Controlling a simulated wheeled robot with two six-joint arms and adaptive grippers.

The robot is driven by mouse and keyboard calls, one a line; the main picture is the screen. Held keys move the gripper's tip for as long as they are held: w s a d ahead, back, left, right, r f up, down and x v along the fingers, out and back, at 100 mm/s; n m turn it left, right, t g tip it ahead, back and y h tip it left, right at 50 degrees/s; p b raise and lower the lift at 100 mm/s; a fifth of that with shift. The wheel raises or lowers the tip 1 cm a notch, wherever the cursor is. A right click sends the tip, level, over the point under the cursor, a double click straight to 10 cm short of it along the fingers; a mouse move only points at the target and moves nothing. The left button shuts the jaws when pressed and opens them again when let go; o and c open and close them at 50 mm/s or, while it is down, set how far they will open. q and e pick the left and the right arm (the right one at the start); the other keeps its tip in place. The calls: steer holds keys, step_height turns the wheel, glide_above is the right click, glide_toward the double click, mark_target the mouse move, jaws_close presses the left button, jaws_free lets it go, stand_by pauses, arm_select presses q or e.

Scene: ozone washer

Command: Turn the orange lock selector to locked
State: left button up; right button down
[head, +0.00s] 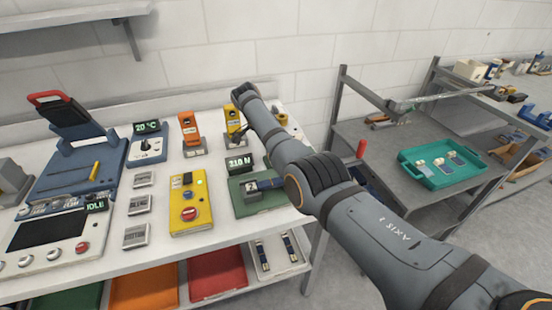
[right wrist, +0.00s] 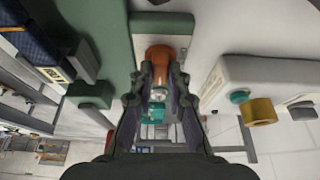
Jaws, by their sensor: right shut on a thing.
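In the right wrist view an orange rounded part (right wrist: 160,54), which looks like the orange lock selector, sits between the fingertips of my right gripper (right wrist: 161,73). The fingers are shut on it from both sides. Its turned position cannot be read from this view. A teal and white piece (right wrist: 154,115) shows between the fingers, below the orange part. In the head view my right arm reaches across the bench from the lower right and its wrist hides most of the gripper and the selector. My left gripper is not in view.
An orange device (head: 190,128) and a yellow device (head: 233,119) stand at the bench's back. A green unit (head: 258,207) with a 210 N display and a yellow control box (head: 188,213) are in front. A teal tray (head: 440,177) lies on the right cart.

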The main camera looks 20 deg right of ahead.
stand_by(0.5)
steer(key=c, duration=1.3)
jaws_free()
step_height(320, 180, up, 10)
